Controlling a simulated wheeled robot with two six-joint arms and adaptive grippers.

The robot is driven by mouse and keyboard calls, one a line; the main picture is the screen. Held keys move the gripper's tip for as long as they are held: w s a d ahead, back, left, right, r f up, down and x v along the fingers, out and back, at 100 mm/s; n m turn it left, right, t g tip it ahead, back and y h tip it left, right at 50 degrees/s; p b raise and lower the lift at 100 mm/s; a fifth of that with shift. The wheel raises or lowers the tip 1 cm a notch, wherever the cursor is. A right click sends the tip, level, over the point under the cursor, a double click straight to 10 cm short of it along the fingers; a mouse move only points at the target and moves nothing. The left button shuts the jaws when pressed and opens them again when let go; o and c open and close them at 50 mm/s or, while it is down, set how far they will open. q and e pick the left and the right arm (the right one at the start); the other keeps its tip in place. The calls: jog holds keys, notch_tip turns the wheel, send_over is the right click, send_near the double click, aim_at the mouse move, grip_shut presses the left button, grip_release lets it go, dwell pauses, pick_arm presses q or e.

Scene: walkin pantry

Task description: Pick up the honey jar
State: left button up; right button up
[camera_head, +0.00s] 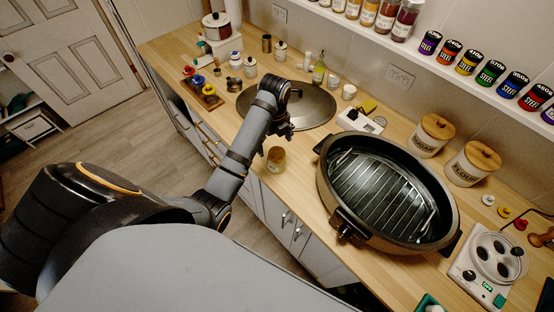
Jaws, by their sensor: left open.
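A small jar with amber-brown contents, which looks like the honey jar (276,160), stands upright near the front edge of the wooden counter (296,169). My left arm reaches in from the left over the counter edge. My left gripper (285,132) is open, dark and small in the view, just behind and above the jar in the picture. A gap shows between the gripper and the jar, and nothing is seen in its fingers. My right gripper is not in view.
A large oval roaster with a rack (344,208) stands right of the jar. A round metal lid (315,105) lies behind my gripper. A green-tinted bottle (319,73), a white power strip (358,121) and canisters labelled sugar and flour (472,167) stand farther back.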

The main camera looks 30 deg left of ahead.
aim_at(275, 152)
pick_arm(q)
notch_tip(275, 152, down, 5)
jog(key=b, duration=0.5)
jog(key=shift+s+f, duration=0.1)
jog(key=shift+f, duration=0.25)
jog(key=shift+r, duration=0.1)
jog(key=f+b, duration=0.5)
jog(key=shift+w+d+f, duration=0.1)
jog(key=shift+w+d, duration=0.15)
jog(key=shift+d, duration=0.15)
jog(key=shift+c, duration=1.4)
jog(key=c, duration=1.2)
jog(key=shift+c, duration=1)
jog(key=shift+r, duration=0.2)
